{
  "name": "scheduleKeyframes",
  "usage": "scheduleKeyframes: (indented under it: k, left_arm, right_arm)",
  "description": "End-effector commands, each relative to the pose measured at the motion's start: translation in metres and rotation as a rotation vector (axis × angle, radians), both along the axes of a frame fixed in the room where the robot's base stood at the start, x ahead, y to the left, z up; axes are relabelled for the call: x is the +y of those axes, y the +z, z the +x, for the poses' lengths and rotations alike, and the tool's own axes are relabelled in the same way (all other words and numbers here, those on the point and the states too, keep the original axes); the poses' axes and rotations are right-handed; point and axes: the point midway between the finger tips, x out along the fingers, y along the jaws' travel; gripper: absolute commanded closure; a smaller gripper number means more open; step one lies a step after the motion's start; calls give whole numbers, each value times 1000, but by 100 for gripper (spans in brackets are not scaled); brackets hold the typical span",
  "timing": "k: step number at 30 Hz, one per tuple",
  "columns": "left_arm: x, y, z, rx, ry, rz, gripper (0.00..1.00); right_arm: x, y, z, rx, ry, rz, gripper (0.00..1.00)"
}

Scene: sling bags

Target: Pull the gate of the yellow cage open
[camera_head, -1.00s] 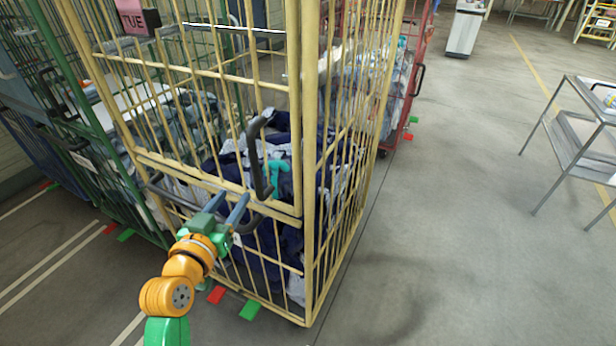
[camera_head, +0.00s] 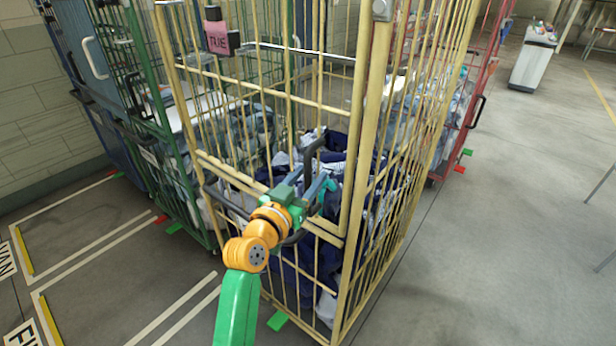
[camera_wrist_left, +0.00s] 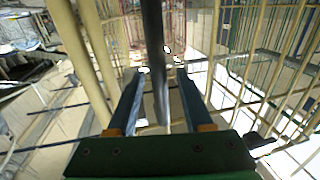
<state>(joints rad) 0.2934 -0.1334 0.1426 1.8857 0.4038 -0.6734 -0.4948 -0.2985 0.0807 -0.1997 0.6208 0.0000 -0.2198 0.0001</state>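The yellow cage (camera_head: 359,160) stands in the middle of the head view, holding dark blue and grey cloth. Its barred front gate (camera_head: 232,168) appears in line with the corner post. My right gripper is not in view.
A pink "TUE" tag (camera_head: 217,37) hangs on the cage's front. A green cage (camera_head: 183,170) stands close on the left, and a red cage (camera_head: 469,110) behind on the right. A white bin (camera_head: 533,60) is farther back.

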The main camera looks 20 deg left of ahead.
Motion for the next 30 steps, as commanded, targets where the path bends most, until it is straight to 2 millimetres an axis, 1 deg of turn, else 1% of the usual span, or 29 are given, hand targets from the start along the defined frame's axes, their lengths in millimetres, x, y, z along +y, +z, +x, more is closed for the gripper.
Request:
scheduleKeyframes:
  k: [1, 2, 3, 5, 30]
  left_arm:
    - [0, 0, 0, 0, 0, 0, 64]
    - [0, 0, 0, 0, 0, 0, 72]
    - [0, 0, 0, 0, 0, 0, 83]
    - [0, 0, 0, 0, 0, 0, 99]
    - [0, 0, 0, 1, 0, 0, 100]
  right_arm:
    - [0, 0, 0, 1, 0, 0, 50]
    - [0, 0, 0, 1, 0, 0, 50]
    - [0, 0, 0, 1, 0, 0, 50]
    - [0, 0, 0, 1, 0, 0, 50]
    - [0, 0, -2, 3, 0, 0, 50]
